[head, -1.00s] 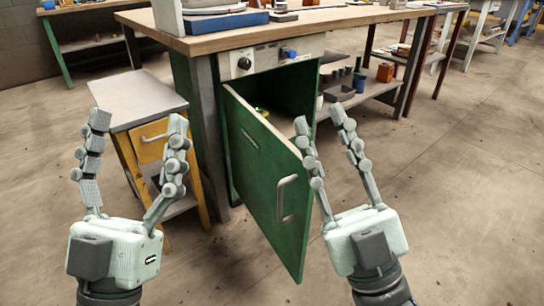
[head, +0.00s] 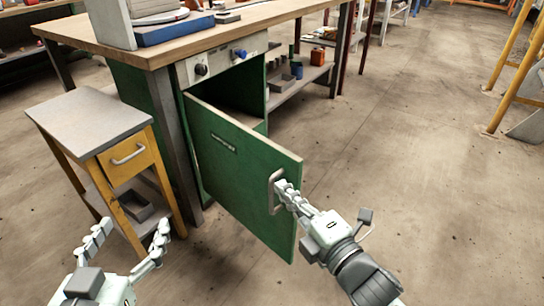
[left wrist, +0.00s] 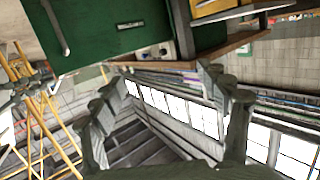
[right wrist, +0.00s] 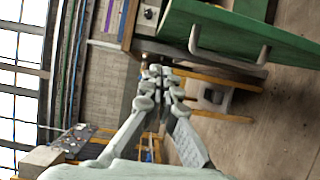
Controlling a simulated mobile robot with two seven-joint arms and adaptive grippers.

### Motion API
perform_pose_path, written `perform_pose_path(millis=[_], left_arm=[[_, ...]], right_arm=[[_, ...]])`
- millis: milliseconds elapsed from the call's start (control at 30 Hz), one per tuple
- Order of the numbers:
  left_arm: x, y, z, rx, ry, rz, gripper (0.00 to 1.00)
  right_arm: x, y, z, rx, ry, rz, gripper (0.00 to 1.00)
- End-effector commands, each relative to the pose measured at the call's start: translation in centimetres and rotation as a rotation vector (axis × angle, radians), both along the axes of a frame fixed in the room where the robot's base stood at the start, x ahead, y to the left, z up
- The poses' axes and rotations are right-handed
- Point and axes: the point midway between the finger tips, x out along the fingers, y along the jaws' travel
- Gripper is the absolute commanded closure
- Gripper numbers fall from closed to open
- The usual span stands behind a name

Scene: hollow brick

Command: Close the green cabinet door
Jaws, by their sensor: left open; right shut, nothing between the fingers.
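The green cabinet door (head: 235,160) stands ajar under the workbench, swung outward, with the dark cabinet interior showing behind its top edge. Its metal handle (head: 273,192) is near the free edge. My right gripper (head: 284,190) is shut and empty, its fingertips at or beside the handle; I cannot tell whether they touch. In the right wrist view the handle (right wrist: 262,55) lies beyond and to the right of the fingertips (right wrist: 160,72). My left gripper (head: 132,240) is open and empty, low and left of the door. The door also shows upside down in the left wrist view (left wrist: 100,30).
A small grey-topped stand (head: 90,122) with a yellow drawer (head: 128,157) is left of the door, near my left gripper. The wooden workbench (head: 215,35) is above the door. Open floor (head: 410,150) lies to the right.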

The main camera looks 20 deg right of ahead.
Motion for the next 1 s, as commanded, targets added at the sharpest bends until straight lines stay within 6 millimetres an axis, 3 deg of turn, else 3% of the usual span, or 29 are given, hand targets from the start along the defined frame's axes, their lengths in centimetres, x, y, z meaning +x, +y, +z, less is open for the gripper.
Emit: perform_pose_path(millis=[467,700,1000], left_arm=[[0.1,-0.6,1.0,-0.023,-0.048,-0.012,0.25],[0.1,-0.9,1.6,-0.036,-0.078,-0.018,0.25],[0.1,-1.0,2.0,-0.041,-0.092,-0.019,0.25]], right_arm=[[9.2,2.2,0.2,0.002,-0.005,0.002,1.0],[10.4,-0.8,0.0,0.001,-0.001,0.003,1.0],[10.6,-1.3,0.1,0.004,-0.001,0.003,1.0]])
